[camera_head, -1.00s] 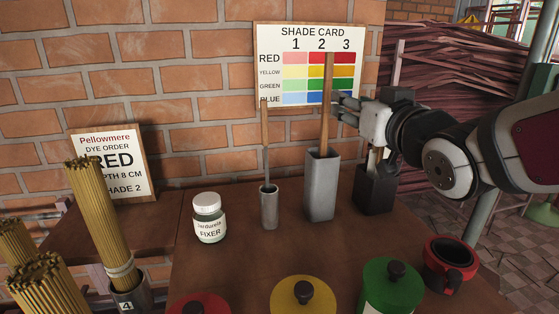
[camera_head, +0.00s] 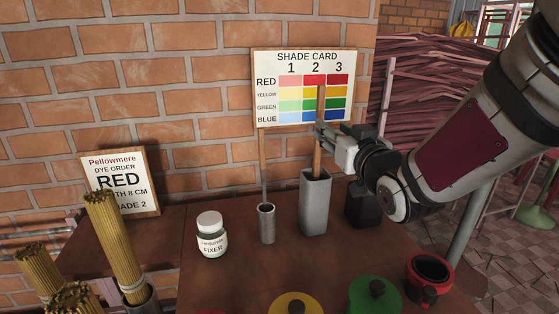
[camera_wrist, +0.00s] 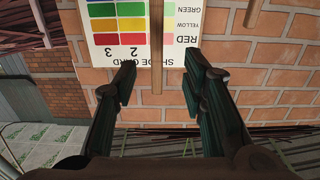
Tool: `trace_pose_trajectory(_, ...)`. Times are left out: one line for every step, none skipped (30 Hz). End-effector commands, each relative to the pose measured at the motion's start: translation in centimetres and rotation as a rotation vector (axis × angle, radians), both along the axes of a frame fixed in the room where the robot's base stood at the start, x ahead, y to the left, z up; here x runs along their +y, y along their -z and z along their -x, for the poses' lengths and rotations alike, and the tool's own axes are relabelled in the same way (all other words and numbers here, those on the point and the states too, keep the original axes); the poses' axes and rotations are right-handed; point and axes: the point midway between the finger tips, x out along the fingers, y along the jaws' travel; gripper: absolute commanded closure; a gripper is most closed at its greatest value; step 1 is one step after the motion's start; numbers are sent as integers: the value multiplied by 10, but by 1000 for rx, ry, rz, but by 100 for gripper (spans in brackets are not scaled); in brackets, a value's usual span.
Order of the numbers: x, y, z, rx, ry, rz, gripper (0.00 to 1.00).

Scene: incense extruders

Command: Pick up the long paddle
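The long paddle (camera_head: 319,105) is a tall, flat wooden stick standing upright in a tall grey square holder (camera_head: 315,205), in front of the shade card. Its lower end is hidden in the holder. My gripper (camera_head: 326,135) is at the paddle's upper part, to the right in the head view. In the wrist view the fingers of my gripper (camera_wrist: 160,85) are spread wide, with the paddle (camera_wrist: 156,50) between them and clear gaps on both sides. It is empty.
A thinner stick (camera_head: 263,160) stands in a small metal cup (camera_head: 266,224) to the left. A dark square holder (camera_head: 362,206) is right of the grey one. A fixer jar (camera_head: 211,235), lidded pots (camera_head: 375,295) and a red pot (camera_head: 430,278) stand around. The shade card (camera_head: 300,60) is close behind.

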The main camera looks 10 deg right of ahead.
Motion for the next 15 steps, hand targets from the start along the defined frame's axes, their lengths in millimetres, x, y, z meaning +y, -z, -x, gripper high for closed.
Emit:
trace_pose_trajectory(2, 3, -12, 2, -2, 1, 62)
trace_pose_trajectory(3, 3, -18, 3, -3, 1, 62)
trace_pose_trajectory(3, 3, -24, 3, -3, 1, 62)
trace_pose_trajectory(4, 3, -29, 3, -3, 1, 62)
trace_pose_trajectory(4, 3, -33, 2, -3, 1, 62)
trace_pose_trajectory(4, 2, -37, 2, -2, 1, 62)
trace_pose_trajectory(5, 3, -40, 2, -2, 0, 62)
trace_pose_trajectory(5, 2, -42, 2, -2, 0, 62)
trace_pose_trajectory(5, 2, -44, 1, -2, 0, 62)
trace_pose_trajectory(5, 2, -46, 1, -2, 0, 62)
trace_pose_trajectory(5, 2, -47, 1, -2, 0, 62)
trace_pose_trajectory(5, 2, -49, 1, -2, 0, 62)
trace_pose_trajectory(5, 2, -51, 2, -2, 0, 62)
trace_pose_trajectory(5, 2, -53, 2, -2, 0, 62)
trace_pose_trajectory(5, 2, -57, 2, -1, 0, 62)
